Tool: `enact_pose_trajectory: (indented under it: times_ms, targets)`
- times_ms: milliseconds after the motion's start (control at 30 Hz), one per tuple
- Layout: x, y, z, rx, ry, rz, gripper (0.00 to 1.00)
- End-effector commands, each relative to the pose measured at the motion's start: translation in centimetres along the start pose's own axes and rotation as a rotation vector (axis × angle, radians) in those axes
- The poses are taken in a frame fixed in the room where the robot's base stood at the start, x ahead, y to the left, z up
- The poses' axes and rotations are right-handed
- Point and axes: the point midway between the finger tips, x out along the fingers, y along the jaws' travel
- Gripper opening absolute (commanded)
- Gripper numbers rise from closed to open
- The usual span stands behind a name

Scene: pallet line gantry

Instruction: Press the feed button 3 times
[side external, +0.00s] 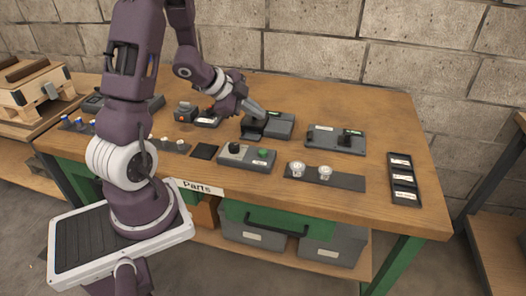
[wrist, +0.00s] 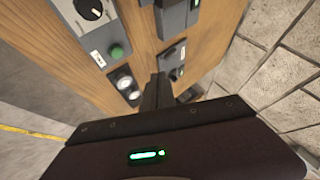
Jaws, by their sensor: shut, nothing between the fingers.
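A grey control box (side external: 246,156) sits near the front edge of the bench, with a black knob and a round green button (side external: 263,152). The same green button shows in the wrist view (wrist: 116,51), beside a white label too small to read. I cannot read which button is marked feed. My gripper (side external: 259,111) is shut and empty. It is behind the control box and apart from the green button, over or near a dark grey device (side external: 283,125). In the wrist view its dark fingers (wrist: 158,80) are together, to the lower right of the button.
Two round white-topped parts (side external: 297,168) stand on a dark strip right of the control box. A dark plate with a block (side external: 336,138) and a three-slot black tray (side external: 404,179) lie further right.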

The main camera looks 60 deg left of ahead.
Motion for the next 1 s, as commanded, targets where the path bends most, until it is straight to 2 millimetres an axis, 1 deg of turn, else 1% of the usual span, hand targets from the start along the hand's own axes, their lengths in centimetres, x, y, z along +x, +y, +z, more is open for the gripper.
enact_pose_trajectory:
  times_ms: [33,100,167,533,667,1000]
  targets:
    - [-0.2,0.4,-0.7,0.026,0.031,0.019,0.0]
    - [-0.4,1.0,-1.3,0.052,0.063,0.041,0.0]
    - [-0.5,1.2,-1.6,0.062,0.075,0.05,0.0]
    - [-0.2,1.5,-1.4,0.061,0.077,0.054,0.0]
    - [0.8,2.3,-0.7,0.059,0.077,0.059,0.0]
    - [4.3,4.8,1.8,0.061,0.074,0.055,0.0]
